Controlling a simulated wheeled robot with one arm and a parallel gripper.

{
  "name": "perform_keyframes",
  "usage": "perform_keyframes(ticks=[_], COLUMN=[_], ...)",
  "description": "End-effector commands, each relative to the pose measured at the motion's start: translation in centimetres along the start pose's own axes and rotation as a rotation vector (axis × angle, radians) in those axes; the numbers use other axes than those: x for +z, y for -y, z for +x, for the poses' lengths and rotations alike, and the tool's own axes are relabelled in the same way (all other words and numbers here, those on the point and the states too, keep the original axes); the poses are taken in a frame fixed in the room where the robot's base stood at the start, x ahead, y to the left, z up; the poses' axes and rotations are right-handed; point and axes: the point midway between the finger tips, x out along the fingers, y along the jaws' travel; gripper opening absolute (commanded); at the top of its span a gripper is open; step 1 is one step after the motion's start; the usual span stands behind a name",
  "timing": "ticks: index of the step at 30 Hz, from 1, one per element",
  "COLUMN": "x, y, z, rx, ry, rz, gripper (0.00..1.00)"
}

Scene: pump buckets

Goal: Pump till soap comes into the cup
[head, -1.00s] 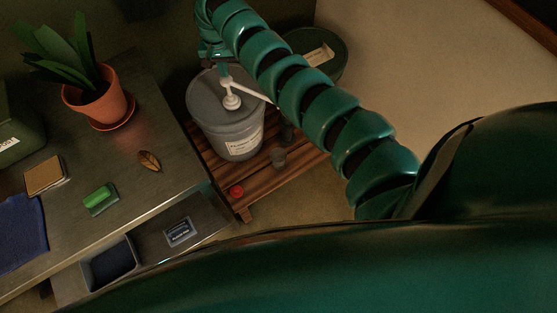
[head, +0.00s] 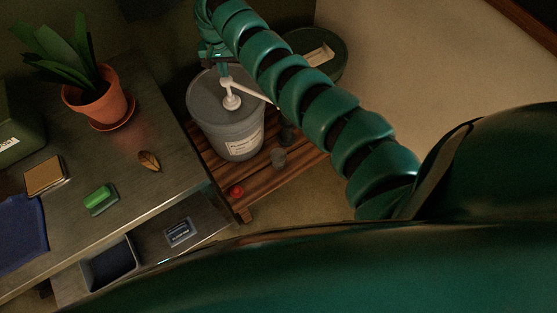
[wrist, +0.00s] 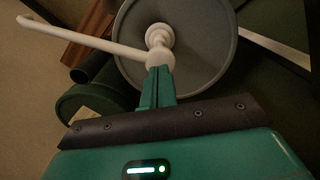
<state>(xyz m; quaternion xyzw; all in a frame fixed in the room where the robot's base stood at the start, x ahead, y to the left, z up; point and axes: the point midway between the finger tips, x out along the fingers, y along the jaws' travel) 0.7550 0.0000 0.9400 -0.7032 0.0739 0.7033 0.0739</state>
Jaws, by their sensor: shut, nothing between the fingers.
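A grey bucket (head: 222,135) with a pale label stands on a slatted wooden platform. Its white pump (head: 231,101) rises from the lid, with a long spout pointing right; the pump (wrist: 158,38) and spout also show in the wrist view. My gripper (head: 223,70) is shut and empty, fingers pointing down at the pump head. In the wrist view my fingertips (wrist: 158,70) are right at the pump head, apparently touching it.
A red object (head: 236,191) lies at the platform (head: 243,206) front. The metal counter (head: 150,195) at left holds a potted plant (head: 97,100) and a green sponge (head: 100,199).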

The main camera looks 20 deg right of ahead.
Motion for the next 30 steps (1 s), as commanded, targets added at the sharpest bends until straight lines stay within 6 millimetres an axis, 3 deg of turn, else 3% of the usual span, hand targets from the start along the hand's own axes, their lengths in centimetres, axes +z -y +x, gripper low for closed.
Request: perform_keyframes(ticks=[17, 30], x=[0.0, 0.0], y=[0.0, 0.0], z=[0.1, 1.5], rx=[0.000, 0.000], ry=[0.000, 0.000], rz=[0.000, 0.000], gripper=[0.00, 0.00])
